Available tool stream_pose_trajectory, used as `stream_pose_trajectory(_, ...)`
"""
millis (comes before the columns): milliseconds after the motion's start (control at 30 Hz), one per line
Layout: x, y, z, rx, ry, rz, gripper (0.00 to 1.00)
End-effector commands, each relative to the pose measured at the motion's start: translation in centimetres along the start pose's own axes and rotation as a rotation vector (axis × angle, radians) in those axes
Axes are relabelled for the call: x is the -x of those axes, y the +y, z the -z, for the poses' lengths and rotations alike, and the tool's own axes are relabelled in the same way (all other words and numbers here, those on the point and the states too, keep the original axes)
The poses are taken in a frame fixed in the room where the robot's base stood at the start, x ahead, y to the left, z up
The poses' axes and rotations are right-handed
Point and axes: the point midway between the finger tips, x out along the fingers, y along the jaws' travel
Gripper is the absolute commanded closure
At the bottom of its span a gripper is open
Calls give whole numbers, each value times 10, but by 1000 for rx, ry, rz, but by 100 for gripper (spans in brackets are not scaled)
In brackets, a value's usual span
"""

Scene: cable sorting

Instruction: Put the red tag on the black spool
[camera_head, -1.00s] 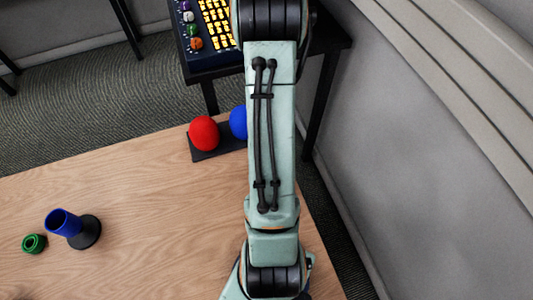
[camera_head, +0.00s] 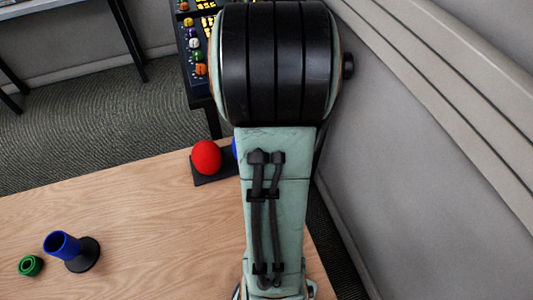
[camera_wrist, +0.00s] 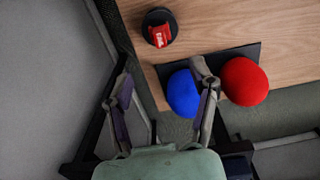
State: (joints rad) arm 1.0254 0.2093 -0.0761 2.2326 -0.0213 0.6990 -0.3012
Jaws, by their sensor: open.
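In the wrist view, a round black spool (camera_wrist: 148,19) stands on the wooden table near its edge. A small red tag (camera_wrist: 158,36) with pale lettering shows against the spool's top; I cannot tell whether it rests on it or is held some other way. My gripper (camera_wrist: 164,78) is open and empty, with its two fingers spread below the spool in the picture and apart from it. One finger overlaps the blue ball in the picture. In the head view my arm hides the gripper, the spool and the tag.
A red ball (camera_head: 206,157) and a blue ball (camera_wrist: 183,93) sit on a dark tray (camera_wrist: 229,55). A blue tube (camera_head: 61,245) on a black round base (camera_head: 84,257) and a green ring (camera_head: 31,265) stand at left. A grey wall (camera_head: 430,150) is close on the right.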

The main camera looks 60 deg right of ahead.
Motion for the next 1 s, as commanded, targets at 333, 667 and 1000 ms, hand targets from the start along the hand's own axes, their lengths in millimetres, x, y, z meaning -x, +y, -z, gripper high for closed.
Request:
stream_pose_trajectory(333, 11, -11, -1, 28, 2, 4, 41)
stream_pose_trajectory(667, 74, -169, -101, 559, -4, 63, 41)
stream_pose_trajectory(1000, 87, -187, -195, 889, -34, 61, 41)
